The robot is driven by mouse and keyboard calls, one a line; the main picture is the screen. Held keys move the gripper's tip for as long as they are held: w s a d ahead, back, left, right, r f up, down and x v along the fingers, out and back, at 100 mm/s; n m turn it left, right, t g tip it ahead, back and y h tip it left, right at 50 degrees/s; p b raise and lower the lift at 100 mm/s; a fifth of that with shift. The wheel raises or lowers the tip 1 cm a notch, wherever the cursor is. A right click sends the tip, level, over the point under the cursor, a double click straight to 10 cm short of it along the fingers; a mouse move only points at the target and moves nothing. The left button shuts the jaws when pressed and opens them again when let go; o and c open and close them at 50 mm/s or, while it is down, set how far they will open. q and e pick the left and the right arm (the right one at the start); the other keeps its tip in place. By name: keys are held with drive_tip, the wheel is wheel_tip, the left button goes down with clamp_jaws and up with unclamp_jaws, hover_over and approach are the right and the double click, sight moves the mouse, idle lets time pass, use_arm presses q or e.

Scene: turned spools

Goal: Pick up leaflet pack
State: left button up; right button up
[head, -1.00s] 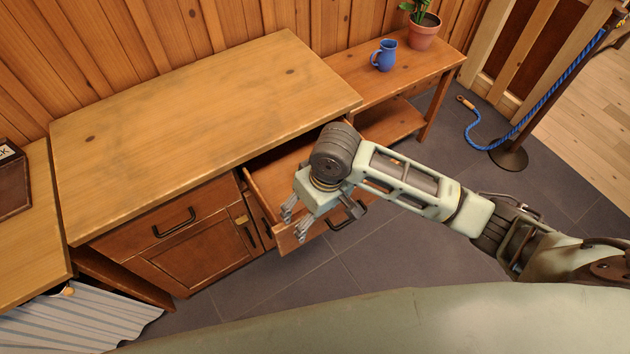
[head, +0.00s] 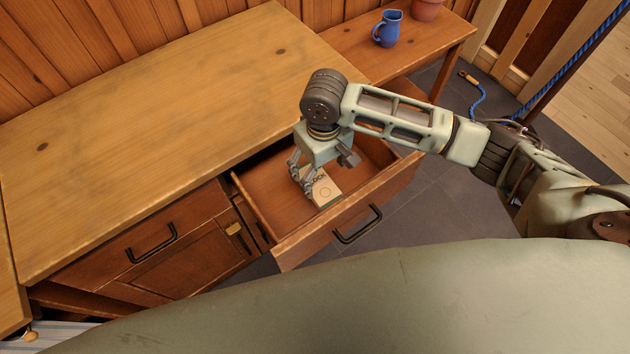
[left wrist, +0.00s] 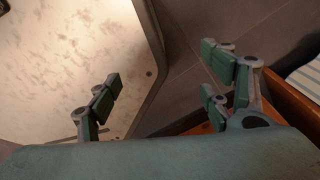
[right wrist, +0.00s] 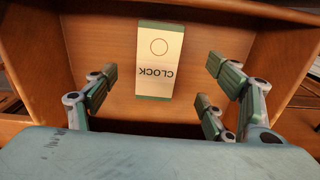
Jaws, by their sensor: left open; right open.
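The leaflet pack (head: 322,189) is a pale block with green ends, a circle and dark lettering. It lies flat in the open drawer (head: 262,203). In the right wrist view the pack (right wrist: 160,62) shows the word CLOCK upside down, on the drawer's wooden floor. My right gripper (head: 302,180) is open over the drawer, pointing down, and hides part of the pack in the head view. In the right wrist view its open fingers (right wrist: 160,92) stand either side of the pack's near end, with nothing between them gripped. My left gripper (left wrist: 165,90) is open and empty, away from the drawer.
The drawer's front with its black handle (head: 358,225) faces me. The wooden counter top (head: 170,110) beside it is bare. A blue jug (head: 387,29) and a plant pot (head: 427,9) stand on the low side table (head: 340,45).

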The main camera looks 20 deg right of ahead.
sight(321, 187)
drive_tip(key=shift+w+f, duration=0.2)
drive_tip(key=shift+f, duration=0.3)
drive_tip(key=shift+w+f, duration=0.15)
drive_tip(key=shift+f, duration=0.3)
wheel_tip(321, 187, down, 7)
drive_tip(key=shift+d+r+b, duration=0.1)
drive_tip(key=shift+b, duration=0.2)
drive_tip(key=shift+s, duration=0.1)
drive_tip(key=shift+c, duration=0.4)
drive_tip(key=c, duration=1.3)
